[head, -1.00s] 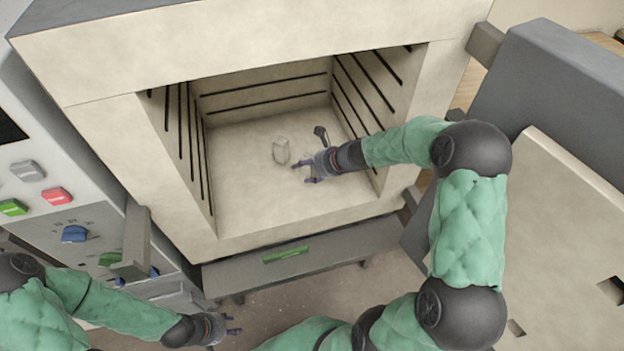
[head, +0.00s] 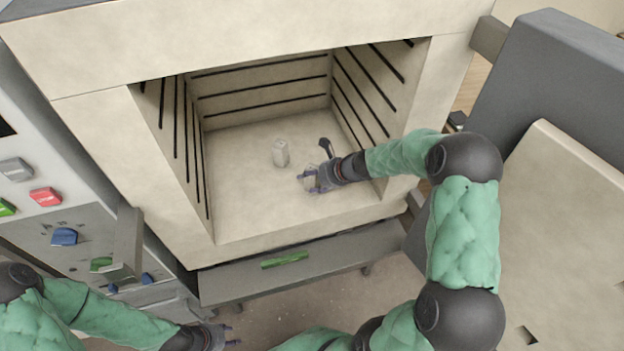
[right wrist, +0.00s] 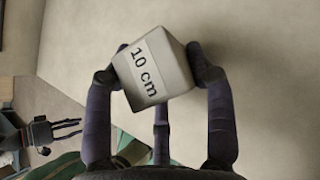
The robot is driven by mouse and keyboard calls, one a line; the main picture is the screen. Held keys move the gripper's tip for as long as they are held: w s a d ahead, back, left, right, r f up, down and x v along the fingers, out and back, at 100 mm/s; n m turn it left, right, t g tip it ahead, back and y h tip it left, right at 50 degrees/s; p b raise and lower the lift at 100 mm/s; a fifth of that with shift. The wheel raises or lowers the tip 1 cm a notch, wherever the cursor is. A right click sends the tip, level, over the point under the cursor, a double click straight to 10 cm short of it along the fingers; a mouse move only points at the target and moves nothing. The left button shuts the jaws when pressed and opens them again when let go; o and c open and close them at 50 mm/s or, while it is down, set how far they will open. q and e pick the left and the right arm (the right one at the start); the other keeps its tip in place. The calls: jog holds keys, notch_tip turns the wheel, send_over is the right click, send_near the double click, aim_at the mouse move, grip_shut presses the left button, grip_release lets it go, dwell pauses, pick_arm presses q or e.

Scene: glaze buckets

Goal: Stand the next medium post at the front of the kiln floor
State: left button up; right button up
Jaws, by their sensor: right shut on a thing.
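My right gripper (head: 311,180) is inside the kiln (head: 240,205), over the front right part of its floor. It is shut on a pale post (head: 308,184), partly covered by the fingers. In the right wrist view this post (right wrist: 155,68) is a pale block marked "10 cm", with fingers on both sides. Whether its base touches the floor I cannot tell. Another pale post (head: 281,153) stands upright on the kiln floor, left of and behind the held one. My left gripper (head: 232,335) is open and empty, outside the kiln at the lower left.
Grooved kiln walls (head: 180,130) rise left, right and behind. The open door (head: 570,220) stands at the right. A grey ledge (head: 340,255) with a green strip runs below the opening. A control panel (head: 60,215) is at the left. The floor's left side is clear.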

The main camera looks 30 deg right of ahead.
jog(key=o, duration=1.4)
jog(key=shift+o, duration=0.2)
jog(key=shift+s+d+r+p, duration=0.1)
jog(key=shift+s+r+p, duration=0.1)
jog(key=shift+r+p, duration=0.15)
jog(key=p+v, duration=0.4)
jog(key=v, duration=0.7)
jog(key=shift+s+p, duration=0.2)
jog(key=shift+p, duration=0.1)
jog(key=shift+d, duration=0.1)
